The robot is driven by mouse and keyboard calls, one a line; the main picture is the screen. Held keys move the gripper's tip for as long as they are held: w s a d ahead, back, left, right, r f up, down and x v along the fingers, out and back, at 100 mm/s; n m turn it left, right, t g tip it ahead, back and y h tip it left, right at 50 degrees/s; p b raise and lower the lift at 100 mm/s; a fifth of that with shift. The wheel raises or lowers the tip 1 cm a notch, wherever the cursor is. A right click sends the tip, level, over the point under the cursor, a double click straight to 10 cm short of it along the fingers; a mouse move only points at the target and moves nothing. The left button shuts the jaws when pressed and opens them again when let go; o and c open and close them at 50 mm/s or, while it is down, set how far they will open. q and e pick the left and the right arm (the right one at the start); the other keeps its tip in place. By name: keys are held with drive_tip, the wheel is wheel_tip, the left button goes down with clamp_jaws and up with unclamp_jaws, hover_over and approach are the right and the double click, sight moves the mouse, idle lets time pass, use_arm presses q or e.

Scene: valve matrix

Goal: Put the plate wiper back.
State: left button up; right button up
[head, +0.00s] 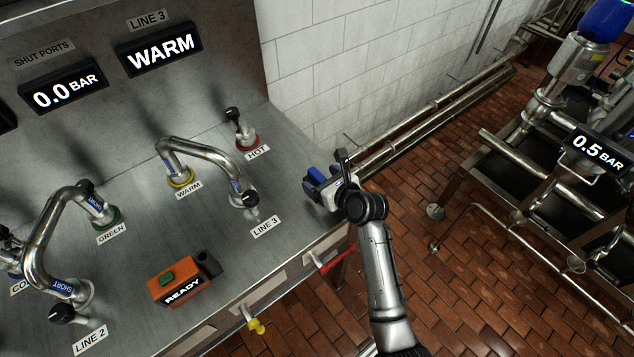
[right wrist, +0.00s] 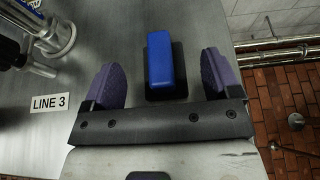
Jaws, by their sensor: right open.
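The plate wiper, a blue block (right wrist: 160,58) on a black base, shows in the right wrist view near the right edge of the steel panel top (right wrist: 60,140). My right gripper (right wrist: 164,82) is open, with one purple finger on each side of the wiper and a gap to both. In the head view my right gripper (head: 322,186) is over the panel's right edge, past the LINE 3 label, and largely hides the wiper. I cannot tell whether the wiper touches the panel top. My left gripper is out of view.
A bent pipe (head: 205,150) joins the WARM and LINE 3 ports, left of my right gripper. Another pipe (head: 40,225) ends at LINE 2. An orange READY box (head: 180,277) sits near the front. A red handle (head: 335,258) sticks out below the edge. Brick floor lies right.

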drive_tip(key=shift+b+x, duration=0.35)
drive_tip(key=shift+x, duration=0.95)
drive_tip(key=c, duration=1.1)
